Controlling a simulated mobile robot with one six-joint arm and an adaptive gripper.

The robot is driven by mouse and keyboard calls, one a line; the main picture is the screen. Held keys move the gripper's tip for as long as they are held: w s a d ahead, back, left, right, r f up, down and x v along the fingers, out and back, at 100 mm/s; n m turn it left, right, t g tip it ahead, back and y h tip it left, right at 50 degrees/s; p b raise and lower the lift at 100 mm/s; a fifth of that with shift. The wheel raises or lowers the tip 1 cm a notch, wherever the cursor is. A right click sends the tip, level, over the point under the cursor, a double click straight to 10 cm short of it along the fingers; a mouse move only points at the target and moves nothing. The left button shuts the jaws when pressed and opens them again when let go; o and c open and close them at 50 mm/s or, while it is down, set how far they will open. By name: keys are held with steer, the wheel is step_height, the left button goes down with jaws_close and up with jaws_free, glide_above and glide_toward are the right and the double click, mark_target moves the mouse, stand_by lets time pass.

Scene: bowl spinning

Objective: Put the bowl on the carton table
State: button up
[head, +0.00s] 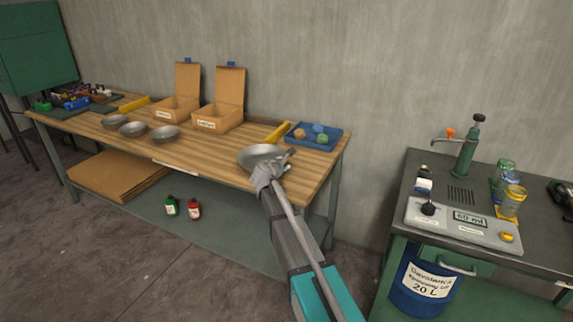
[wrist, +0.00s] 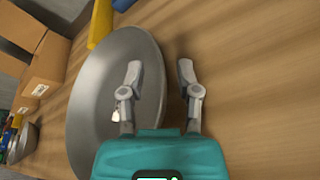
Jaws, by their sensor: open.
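A grey metal bowl (head: 259,156) sits on the wooden table (head: 205,157), near its right end. In the wrist view the same bowl (wrist: 90,100) lies to the left, its rim between my fingers. My gripper (head: 272,168) is at the bowl's near right side in the head view. In the wrist view my gripper (wrist: 160,80) is open, with one finger over the bowl's inside and the other outside it above the wood. I cannot tell whether either finger touches the rim. More bowls (head: 165,134) stand on the table's left half.
Two open cardboard boxes (head: 215,118) stand at the table's back. A blue tray with balls (head: 312,136) and a yellow bar (head: 278,132) are behind the bowl. A bench with a pump (head: 467,147) and scale stands right. Bare wood lies left of the bowl.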

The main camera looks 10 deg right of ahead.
steer(key=shift+r, duration=0.15)
steer(key=shift+s+a+r+p, duration=0.25)
steer(key=shift+s+p, duration=0.1)
steer(key=shift+s, duration=0.15)
steer(key=p+v, duration=0.3)
steer(key=v, duration=0.7)
steer(key=shift+s+a, duration=0.2)
steer(key=shift+s, duration=0.15)
